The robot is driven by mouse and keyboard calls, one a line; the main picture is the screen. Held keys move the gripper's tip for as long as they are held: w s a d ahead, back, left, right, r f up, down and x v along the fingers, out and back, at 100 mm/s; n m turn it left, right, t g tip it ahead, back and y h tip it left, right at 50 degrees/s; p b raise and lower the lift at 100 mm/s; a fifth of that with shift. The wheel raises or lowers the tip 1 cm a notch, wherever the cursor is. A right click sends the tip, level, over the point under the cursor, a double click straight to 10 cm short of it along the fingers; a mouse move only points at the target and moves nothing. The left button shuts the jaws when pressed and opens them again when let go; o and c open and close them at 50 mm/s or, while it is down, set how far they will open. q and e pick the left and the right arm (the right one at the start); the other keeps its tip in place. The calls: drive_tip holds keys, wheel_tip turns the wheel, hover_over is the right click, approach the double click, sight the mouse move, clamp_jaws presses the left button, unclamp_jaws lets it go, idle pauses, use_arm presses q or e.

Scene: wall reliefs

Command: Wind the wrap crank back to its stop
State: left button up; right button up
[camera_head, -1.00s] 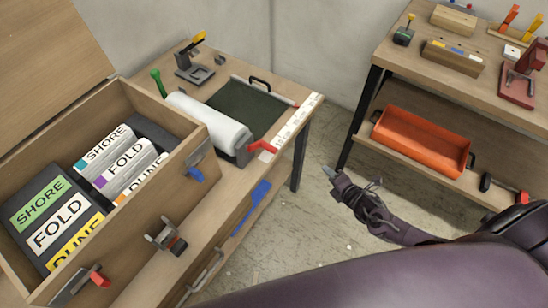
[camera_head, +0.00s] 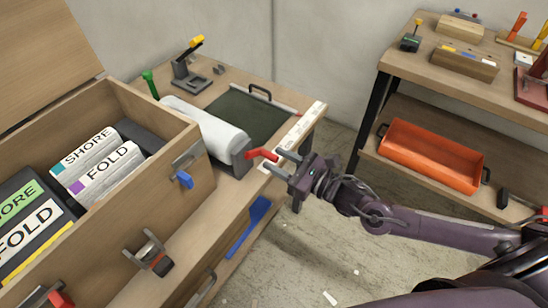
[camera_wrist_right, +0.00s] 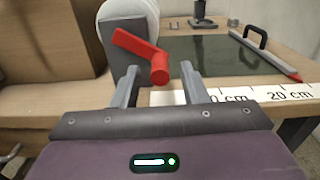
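The wrap crank (camera_head: 262,154) is a red handle on the grey end block of the white wrap roll (camera_head: 205,128), at the right end of the roll on the workbench. In the right wrist view the crank (camera_wrist_right: 142,52) has an arm slanting down to the right to a round red knob. My right gripper (camera_head: 281,163) is open beside the crank handle. In the wrist view its two fingers stand on either side of the knob, with gaps visible; whether the knob lies fully between them in depth I cannot tell. My left gripper is not in view.
A dark mat (camera_head: 248,116) and a ruler strip (camera_head: 304,124) lie by the roll. An orange tray (camera_head: 430,155) sits on the right shelf.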

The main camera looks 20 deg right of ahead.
drive_tip(key=shift+x, duration=0.9)
clamp_jaws()
drive_tip(key=shift+f, duration=0.1)
